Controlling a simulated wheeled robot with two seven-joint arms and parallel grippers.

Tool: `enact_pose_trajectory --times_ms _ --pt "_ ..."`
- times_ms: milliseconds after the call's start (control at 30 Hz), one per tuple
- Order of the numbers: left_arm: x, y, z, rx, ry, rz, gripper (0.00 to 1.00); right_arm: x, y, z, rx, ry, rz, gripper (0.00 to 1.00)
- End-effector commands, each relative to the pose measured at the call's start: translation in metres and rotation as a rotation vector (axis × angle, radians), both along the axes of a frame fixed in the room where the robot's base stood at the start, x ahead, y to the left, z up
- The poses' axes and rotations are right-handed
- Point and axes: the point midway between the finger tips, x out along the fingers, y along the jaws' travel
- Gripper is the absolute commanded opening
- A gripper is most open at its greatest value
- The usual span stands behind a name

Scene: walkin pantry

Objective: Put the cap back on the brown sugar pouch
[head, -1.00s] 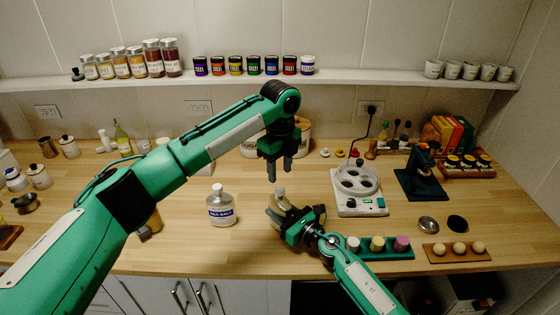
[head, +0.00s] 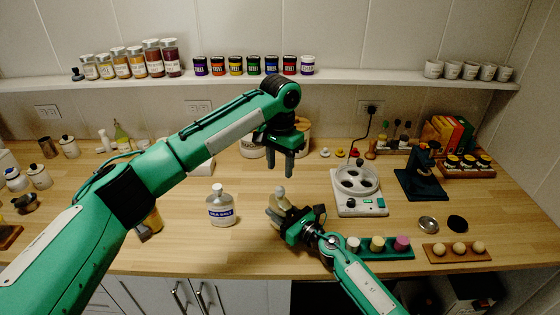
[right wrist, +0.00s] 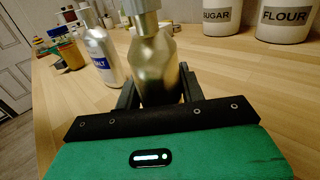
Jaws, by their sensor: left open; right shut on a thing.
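My right gripper (head: 284,222) is shut on a shiny gold-brown container, which I take for the brown sugar pouch (right wrist: 157,70), upright above the counter. In the head view only its pale upper part (head: 280,192) shows above the fingers. In the right wrist view a narrower neck with a grey piece (right wrist: 146,22) tops it; I cannot tell whether that piece is the cap. My left gripper (head: 280,164) is open, fingers pointing down, a little above and behind the pouch in the head view. I cannot make out a cap in it.
A sea salt bottle (head: 221,210) stands left of my right gripper. A white appliance with a round holed top (head: 372,206) stands to the right. Sugar (right wrist: 222,16) and flour (right wrist: 284,20) canisters stand behind. A green rack (head: 385,250) lies by the right forearm.

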Motion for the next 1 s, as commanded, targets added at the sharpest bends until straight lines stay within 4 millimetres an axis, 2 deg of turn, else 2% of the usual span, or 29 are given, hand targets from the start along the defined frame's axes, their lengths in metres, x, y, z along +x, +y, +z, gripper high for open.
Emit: enact_pose_trajectory --times_ms 400,600,800,1000 --pt "-0.0001 -0.0003 0.0053 -0.001 0.0 0.679 0.42 -0.0001 0.0001 -0.0003 0.0 0.0 0.0 0.0" --pt "-0.0002 -0.0002 0.0071 -0.001 0.0 0.929 0.42 -0.0001 0.0001 -0.0003 0.0 0.0 0.0 0.0" --pt "-0.0002 -0.0002 0.0079 0.0 0.001 1.047 0.42 -0.0001 0.0001 -0.0003 0.0 0.0 0.0 0.0" --pt "-0.0002 -0.0002 0.008 0.001 0.001 1.064 0.42 -0.0001 0.0001 -0.0003 0.0 0.0 0.0 0.0"
